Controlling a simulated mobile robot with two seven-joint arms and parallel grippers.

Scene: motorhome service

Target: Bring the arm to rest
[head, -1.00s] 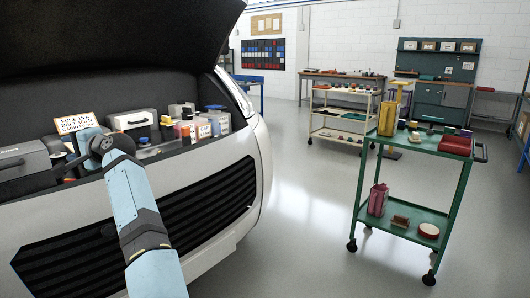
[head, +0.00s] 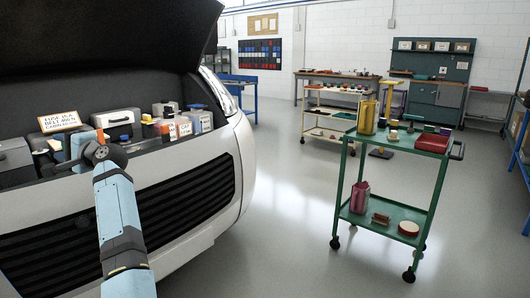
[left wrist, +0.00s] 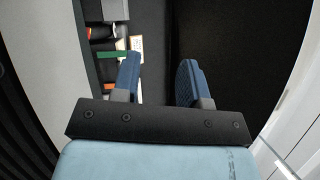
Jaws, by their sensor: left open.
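My left arm (head: 120,215) comes up from the bottom left of the head view and reaches to the front edge of the open engine bay. Its gripper (left wrist: 158,78) is open in the left wrist view, with two blue fingers apart and nothing between them. The fingertips cannot be made out in the head view, where the wrist (head: 104,152) hides part of the bay. Beyond the fingers, the wrist view shows a dark bay. My right gripper is in neither view.
A white vehicle (head: 195,205) with a raised dark hood (head: 110,35) fills the left. A lettered sign (head: 59,121), a grey case (head: 118,119) and several bottles stand in its bay. A green trolley (head: 395,215) stands at the right. Floor between them is clear.

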